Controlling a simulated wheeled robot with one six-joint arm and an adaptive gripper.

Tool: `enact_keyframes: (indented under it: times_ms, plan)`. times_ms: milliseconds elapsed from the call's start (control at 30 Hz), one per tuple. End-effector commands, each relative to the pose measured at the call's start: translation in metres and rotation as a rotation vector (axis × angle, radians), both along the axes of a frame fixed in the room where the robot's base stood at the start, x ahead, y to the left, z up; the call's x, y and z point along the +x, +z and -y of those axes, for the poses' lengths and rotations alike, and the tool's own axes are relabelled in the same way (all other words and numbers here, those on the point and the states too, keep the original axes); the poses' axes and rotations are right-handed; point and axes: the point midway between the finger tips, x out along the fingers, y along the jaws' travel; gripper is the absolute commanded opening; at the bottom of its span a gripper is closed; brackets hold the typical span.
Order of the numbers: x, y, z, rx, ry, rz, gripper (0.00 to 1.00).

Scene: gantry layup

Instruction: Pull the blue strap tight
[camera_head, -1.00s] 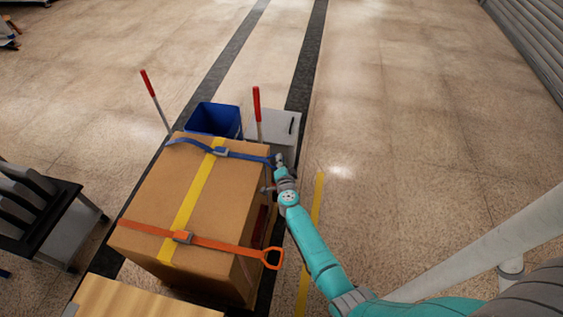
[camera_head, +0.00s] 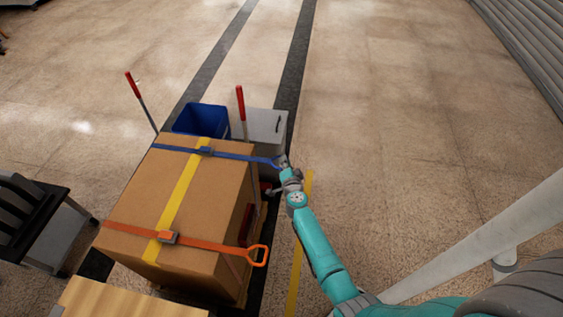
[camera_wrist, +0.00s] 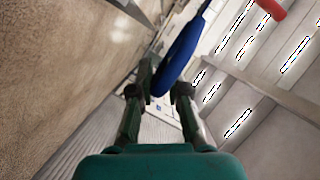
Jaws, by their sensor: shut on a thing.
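An orange strap (camera_head: 205,243) with a loop handle crosses the near part of the box. A yellow band (camera_head: 182,192) runs lengthwise under both straps.
A blue bin (camera_head: 198,119) and a grey case (camera_head: 262,128) stand behind the box. Two red-handled poles rise there, one red handle (camera_head: 240,102) close to the case. A dark rack (camera_head: 35,212) stands at left. The floor to the right is open.

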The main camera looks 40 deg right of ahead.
Motion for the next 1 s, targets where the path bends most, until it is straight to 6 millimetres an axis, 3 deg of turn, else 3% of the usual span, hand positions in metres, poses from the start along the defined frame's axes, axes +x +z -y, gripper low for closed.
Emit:
enact_keyframes:
  times_ms: [133,167,233,667,1000]
  plan:
    - [-0.006,-0.007,0.002,0.003,-0.010,-0.011,0.00]
    - [-0.006,-0.007,0.002,0.003,-0.011,-0.012,0.18]
    - [-0.006,-0.007,0.002,0.003,-0.011,-0.011,0.35]
    - [-0.009,-0.002,-0.003,0.003,-0.005,-0.004,0.36]
    - [-0.053,0.009,-0.031,0.002,-0.006,-0.006,0.36]
